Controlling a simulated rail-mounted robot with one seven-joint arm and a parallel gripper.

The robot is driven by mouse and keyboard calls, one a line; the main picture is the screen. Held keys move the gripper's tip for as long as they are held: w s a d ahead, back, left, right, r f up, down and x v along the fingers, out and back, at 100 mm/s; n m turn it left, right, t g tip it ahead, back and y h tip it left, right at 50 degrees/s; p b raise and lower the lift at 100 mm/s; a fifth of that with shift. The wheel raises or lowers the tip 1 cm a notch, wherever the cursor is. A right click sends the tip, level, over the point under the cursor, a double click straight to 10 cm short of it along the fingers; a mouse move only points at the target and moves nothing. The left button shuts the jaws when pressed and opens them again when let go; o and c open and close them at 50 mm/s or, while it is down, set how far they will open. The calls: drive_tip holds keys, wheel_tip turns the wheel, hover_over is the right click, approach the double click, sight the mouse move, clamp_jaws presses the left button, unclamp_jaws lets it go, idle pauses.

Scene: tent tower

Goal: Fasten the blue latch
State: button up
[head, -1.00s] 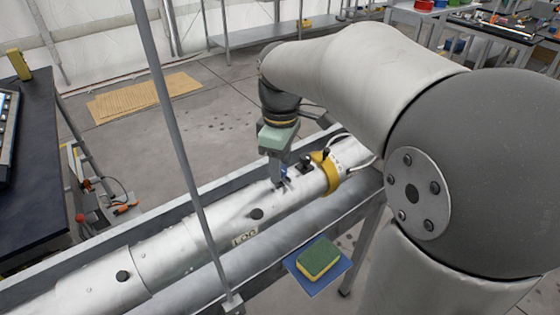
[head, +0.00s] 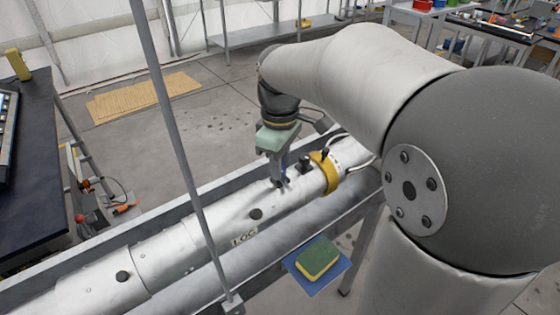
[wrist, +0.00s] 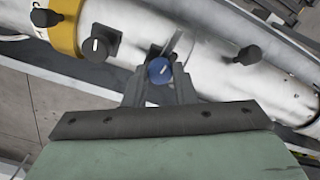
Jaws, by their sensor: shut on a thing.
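The blue latch (wrist: 159,70) is a round blue knob with a white mark on the silver tube (wrist: 215,60). In the wrist view it sits between the two fingers of my gripper (wrist: 160,88), which is shut on it. In the head view my gripper (head: 280,180) reaches down to the top of the tube (head: 170,250). The latch is mostly hidden by the fingers there. Whether the latch is fastened cannot be told.
A black knob (wrist: 97,45) and a yellow band (wrist: 64,28) lie beside the latch on the tube. Another black knob (wrist: 248,55) is on the other side. A green and yellow sponge (head: 318,258) lies on a blue plate. A thin upright pole (head: 178,140) stands in front of the tube.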

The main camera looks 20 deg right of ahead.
drive_tip(key=m, duration=0.4)
drive_tip(key=m+p, duration=0.1)
drive_tip(key=m, duration=0.3)
drive_tip(key=shift+m, duration=0.4)
drive_tip(key=m, duration=0.4)
drive_tip(key=shift+m, duration=2.1)
drive_tip(key=o, duration=1)
wheel_tip(320, 180, up, 18)
drive_tip(key=p, duration=0.1)
drive_tip(key=shift+f, duration=0.25)
